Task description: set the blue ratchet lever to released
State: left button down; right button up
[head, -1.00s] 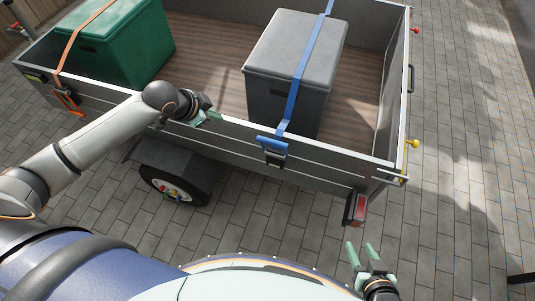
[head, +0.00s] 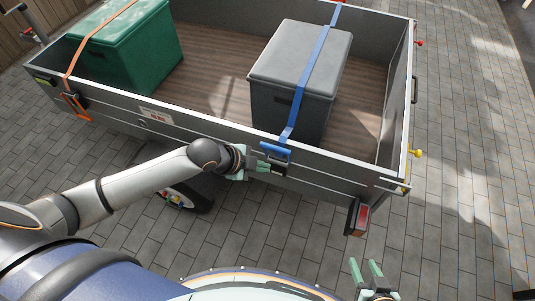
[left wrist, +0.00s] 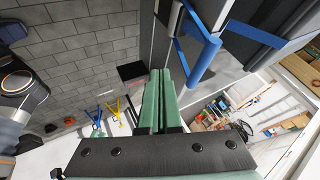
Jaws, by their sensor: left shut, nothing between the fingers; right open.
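The blue ratchet lever (head: 275,149) is a blue bar on the trailer's near side wall, at the lower end of a blue strap (head: 308,82). In the left wrist view the blue lever (left wrist: 204,62) shows large, right of and above the fingertips. My left gripper (head: 265,167) is shut and empty, close beside the ratchet on its left. Its green fingers (left wrist: 160,74) lie together and appear apart from the lever; exact contact is hard to tell in the head view. My right gripper (head: 366,265) is open and empty at the bottom, away from the trailer.
The blue strap runs over a grey box (head: 300,58) in the trailer (head: 335,176). A green box (head: 125,45) with an orange strap (head: 95,40) stands at the left. A wheel (head: 180,197) is below my left arm. Paving (head: 455,215) is clear at right.

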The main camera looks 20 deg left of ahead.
aim_at(274, 150)
pick_arm(q)
jog(key=shift+w+r, duration=0.15)
jog(key=shift+w, duration=0.85)
jog(key=shift+w+r, duration=0.15)
jog(key=shift+w, duration=0.85)
jog(key=shift+w+d+r, duration=0.1)
jog(key=shift+w+r, duration=0.05)
jog(key=shift+w, duration=0.35)
jog(key=shift+w+d+r, duration=0.1)
jog(key=shift+w, duration=0.35)
jog(key=shift+a, duration=0.1)
jog(key=shift+s+p, duration=0.1)
jog(key=shift+p, duration=0.2)
